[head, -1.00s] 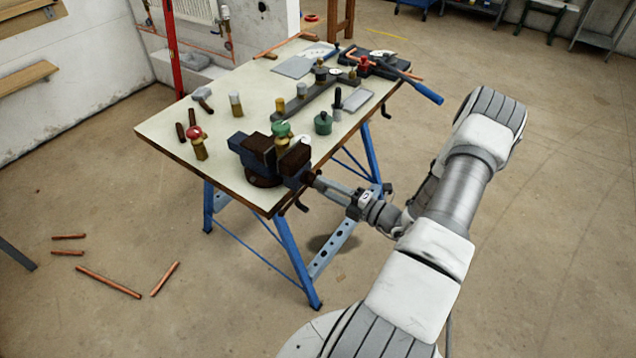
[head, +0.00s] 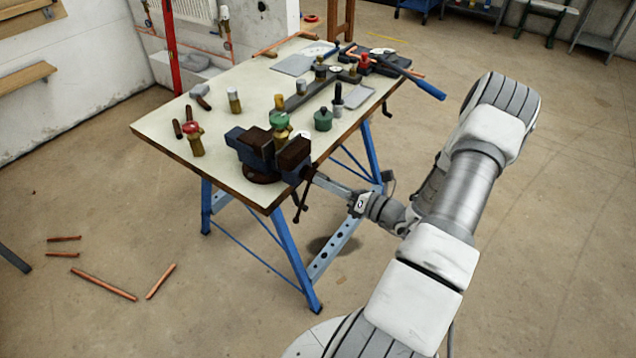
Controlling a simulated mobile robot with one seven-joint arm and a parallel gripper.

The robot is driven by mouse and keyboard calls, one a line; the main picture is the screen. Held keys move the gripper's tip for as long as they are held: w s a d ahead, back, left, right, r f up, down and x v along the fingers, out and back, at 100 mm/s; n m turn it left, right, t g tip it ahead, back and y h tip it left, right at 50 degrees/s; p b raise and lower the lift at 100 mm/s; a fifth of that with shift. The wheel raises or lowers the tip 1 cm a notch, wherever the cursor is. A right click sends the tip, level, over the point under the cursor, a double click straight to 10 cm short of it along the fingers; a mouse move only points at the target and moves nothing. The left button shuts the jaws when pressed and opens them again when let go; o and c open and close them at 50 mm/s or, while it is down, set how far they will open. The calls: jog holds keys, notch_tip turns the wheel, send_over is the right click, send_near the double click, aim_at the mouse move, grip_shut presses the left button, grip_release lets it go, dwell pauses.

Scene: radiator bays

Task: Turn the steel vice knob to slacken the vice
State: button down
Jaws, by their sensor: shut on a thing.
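The dark blue and brown vice (head: 262,160) is mounted at the near right corner of the workbench. A brass valve with a green top (head: 280,125) stands at its jaws; I cannot tell how tightly it is held. The vice's steel knob (head: 309,174) is at the front end of its screw, off the bench edge, and is partly hidden by my fingers. A dark bar (head: 301,202) hangs down steeply below it. My gripper (head: 318,180) reaches in from the right and is shut on the knob, its fingers seen nearly edge-on.
Copper pipes (head: 104,282) lie on the floor at left.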

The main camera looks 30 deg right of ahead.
jog(key=n+b, duration=1.8)
jog(key=n, duration=0.2)
jog(key=shift+a+r+n, duration=0.1)
jog(key=shift+r+n, duration=0.05)
jog(key=shift+n, duration=0.15)
jog(key=c, duration=0.7)
grip_release()
jog(key=shift+w, duration=0.15)
